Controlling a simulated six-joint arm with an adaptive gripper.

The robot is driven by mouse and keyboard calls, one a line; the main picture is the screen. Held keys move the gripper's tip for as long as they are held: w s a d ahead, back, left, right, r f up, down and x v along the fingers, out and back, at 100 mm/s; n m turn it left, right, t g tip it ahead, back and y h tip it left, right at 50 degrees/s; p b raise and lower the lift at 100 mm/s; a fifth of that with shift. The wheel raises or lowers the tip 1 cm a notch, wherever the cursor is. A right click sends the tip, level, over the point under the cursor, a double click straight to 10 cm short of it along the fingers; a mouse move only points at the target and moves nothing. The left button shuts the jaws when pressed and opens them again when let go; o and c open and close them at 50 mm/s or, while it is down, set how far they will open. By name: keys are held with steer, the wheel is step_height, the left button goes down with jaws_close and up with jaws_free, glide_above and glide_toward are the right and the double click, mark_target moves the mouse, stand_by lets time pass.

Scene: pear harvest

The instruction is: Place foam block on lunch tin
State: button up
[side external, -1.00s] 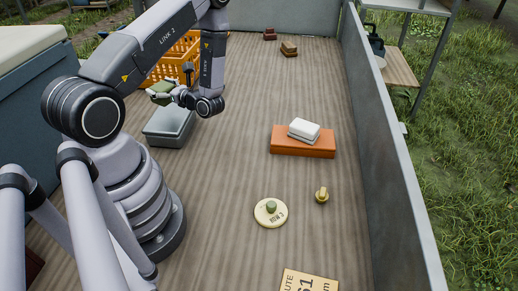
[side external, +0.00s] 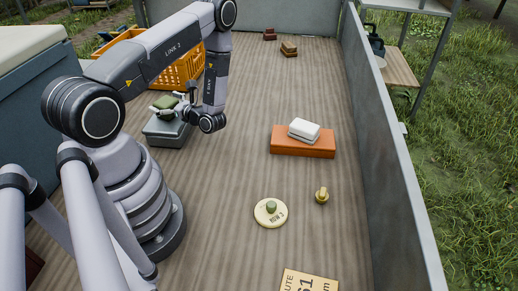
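The green foam block (side external: 166,101) is in my gripper (side external: 168,106), whose fingers lie on either side of it. The lunch tin (side external: 166,133) is a grey lidded box on the wooden deck, left of the middle in the side view. The block is over the tin's top, low and close to it. I cannot tell whether the block touches the lid. My gripper hides part of the block and part of the tin's top.
An orange crate (side external: 183,72) stands just behind the tin. A white block (side external: 304,130) lies on an orange-brown slab (side external: 302,146) to the right. A round tag (side external: 270,220) and a brass piece (side external: 322,195) lie nearer. The deck between is clear.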

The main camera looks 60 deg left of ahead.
stand_by(0.3)
steer(key=shift+w+d+r, duration=0.1)
steer(key=shift+r, duration=0.05)
steer(key=v, duration=1.1)
steer(key=s+d+r+n+h, duration=0.1)
steer(key=d+r+n+h, duration=0.35)
steer(key=r, duration=0.45)
steer(key=d+r+n+h, duration=0.3)
steer(key=r+n+h, duration=0.15)
steer(key=r, duration=0.45)
steer(key=s+d+r+n+t+h, duration=0.2)
steer(key=s+d+r+t+h, duration=0.1)
steer(key=d+r+t, duration=0.3)
steer(key=s+d+r+n+t+h, duration=0.2)
steer(key=s+d+r+t+h, duration=0.2)
steer(key=s+d+r+t, duration=0.1)
step_height(320, 180, up, 2)
steer(key=shift+d+r+n+t+h, duration=0.25)
steer(key=shift+d+t, duration=0.45)
steer(key=shift+d, duration=0.4)
